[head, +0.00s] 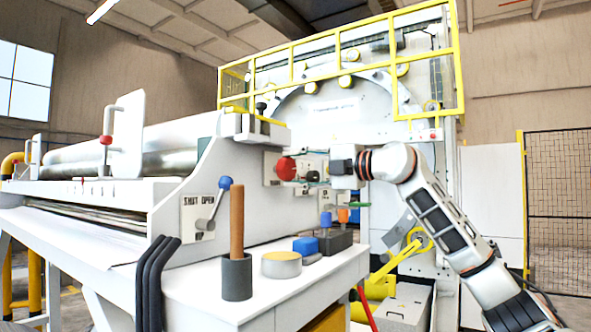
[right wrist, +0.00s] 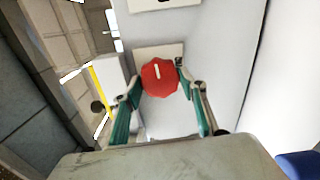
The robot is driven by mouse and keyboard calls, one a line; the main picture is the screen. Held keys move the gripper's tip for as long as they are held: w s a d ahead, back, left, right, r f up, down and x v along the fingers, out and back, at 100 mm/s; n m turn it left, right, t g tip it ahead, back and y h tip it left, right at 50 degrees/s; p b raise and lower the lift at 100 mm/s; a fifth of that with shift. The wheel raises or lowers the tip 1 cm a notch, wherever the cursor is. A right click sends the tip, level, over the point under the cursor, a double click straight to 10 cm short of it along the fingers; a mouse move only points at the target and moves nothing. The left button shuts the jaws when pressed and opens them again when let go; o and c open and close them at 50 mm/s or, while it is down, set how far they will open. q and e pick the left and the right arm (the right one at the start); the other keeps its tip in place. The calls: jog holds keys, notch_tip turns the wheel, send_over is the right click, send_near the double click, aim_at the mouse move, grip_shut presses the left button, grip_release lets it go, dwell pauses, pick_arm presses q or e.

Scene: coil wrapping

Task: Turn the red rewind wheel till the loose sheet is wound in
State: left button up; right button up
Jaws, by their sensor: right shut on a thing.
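The red rewind wheel (head: 286,168) is on the side panel of the white machine (head: 215,190). In the right wrist view the wheel (right wrist: 160,80) is a faceted red knob with a short white mark, in front of a pale plate. My right gripper (head: 304,169) is shut on the wheel, a green-padded finger at each side of it. A pale sheet-like surface (head: 75,232) slopes down along the machine's front at left; I cannot tell how much of it is loose sheet. My left gripper is out of view.
A blue-knobbed lever (head: 217,203) sits on a plate marked shut and open. The side shelf (head: 220,298) holds a brown rod in a dark cup (head: 237,277), a round tin (head: 281,265) and a blue block (head: 305,245). A yellow railing (head: 340,62) stands behind.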

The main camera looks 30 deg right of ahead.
jog(key=m, duration=0.6)
jog(key=shift+m, duration=0.4)
dwell(0.4)
jog(key=o, duration=1.1)
jog(key=v, duration=1.2)
